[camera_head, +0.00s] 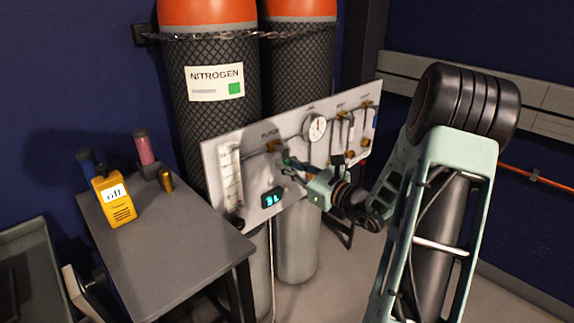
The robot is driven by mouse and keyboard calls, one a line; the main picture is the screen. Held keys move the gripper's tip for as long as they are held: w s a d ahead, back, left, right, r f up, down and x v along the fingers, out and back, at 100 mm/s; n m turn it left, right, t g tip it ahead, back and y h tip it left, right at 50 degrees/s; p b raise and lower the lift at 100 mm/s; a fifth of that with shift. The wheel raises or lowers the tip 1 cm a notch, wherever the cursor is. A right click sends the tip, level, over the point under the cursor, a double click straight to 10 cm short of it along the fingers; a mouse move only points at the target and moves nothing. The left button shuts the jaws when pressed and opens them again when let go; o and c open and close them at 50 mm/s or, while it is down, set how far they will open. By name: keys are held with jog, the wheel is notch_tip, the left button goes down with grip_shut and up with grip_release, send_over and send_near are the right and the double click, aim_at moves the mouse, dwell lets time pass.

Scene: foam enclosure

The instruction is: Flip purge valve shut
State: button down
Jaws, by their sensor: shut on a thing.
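The purge valve (273,146) is a small brass fitting on the upper left of the pale gas panel (215,142), under a label that appears to read PURGE. My gripper (286,163) is at the panel face, just below and to the right of the brass fitting. Its fingers are shut on what appears to be the valve's lever. The fingers hide most of the lever, so its angle cannot be told.
A round gauge (317,127), more brass valves (350,154) and a lit display (271,197) share the panel. Nitrogen cylinders (212,120) stand behind it. A grey table (165,245) at left holds a yellow meter (116,209). Floor shows below the panel.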

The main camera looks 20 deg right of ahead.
jog(key=shift+s+a+r+m+p, duration=0.2)
jog(key=shift+m+p, duration=0.4)
jog(key=shift+p, duration=0.45)
jog(key=shift+a+f+m+p, duration=0.25)
jog(key=shift+m+p, duration=0.25)
jog(key=shift+m, duration=0.1)
jog(key=c, duration=1.9)
grip_release()
jog(key=shift+c, duration=0.2)
jog(key=v, duration=1.2)
